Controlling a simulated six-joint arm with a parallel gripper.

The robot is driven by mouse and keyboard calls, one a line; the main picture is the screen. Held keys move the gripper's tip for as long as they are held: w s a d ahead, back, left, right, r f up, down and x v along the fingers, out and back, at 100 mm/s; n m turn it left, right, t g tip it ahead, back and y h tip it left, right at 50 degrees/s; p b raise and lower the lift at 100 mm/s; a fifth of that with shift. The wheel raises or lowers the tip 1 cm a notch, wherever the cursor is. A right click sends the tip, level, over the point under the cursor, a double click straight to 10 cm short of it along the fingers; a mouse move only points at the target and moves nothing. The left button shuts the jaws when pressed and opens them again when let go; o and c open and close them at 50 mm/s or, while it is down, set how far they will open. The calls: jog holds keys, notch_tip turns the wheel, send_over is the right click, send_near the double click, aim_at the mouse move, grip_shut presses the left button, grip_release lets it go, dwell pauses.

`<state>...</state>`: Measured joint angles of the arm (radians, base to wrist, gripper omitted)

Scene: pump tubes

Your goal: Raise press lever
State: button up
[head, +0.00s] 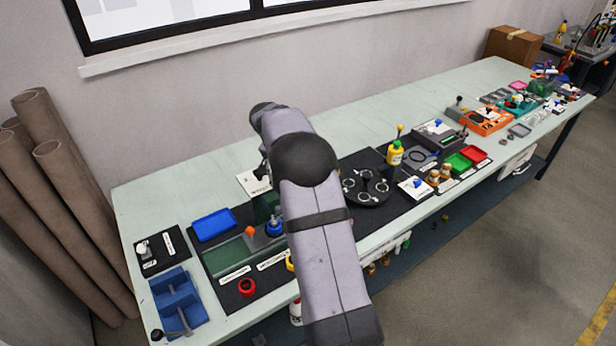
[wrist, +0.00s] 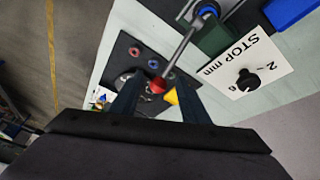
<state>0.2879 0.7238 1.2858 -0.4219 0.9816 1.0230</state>
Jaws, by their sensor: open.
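The press lever shows in the wrist view as a thin metal rod (wrist: 177,50) ending in a red ball knob (wrist: 158,85). It comes from a green press body (wrist: 214,36) at the upper right. My gripper (wrist: 159,93) is open, with its two dark fingers on either side of the red knob in the picture. Whether they touch the knob, or at what depth it sits, I cannot tell. In the head view, part of the green press body (head: 264,205) shows left of my arm; my arm hides the lever and gripper.
A white "STOP mm" plate (wrist: 235,68) with a black dial (wrist: 248,80) stands beside the press. A blue tray (head: 213,225) lies left of it. The bench's back strip is clear.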

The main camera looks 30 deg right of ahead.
jog(key=shift+w+d+r, duration=0.15)
jog(key=shift+d, duration=0.2)
jog(key=p+x, duration=0.3)
jog(key=x, duration=0.4)
grip_shut()
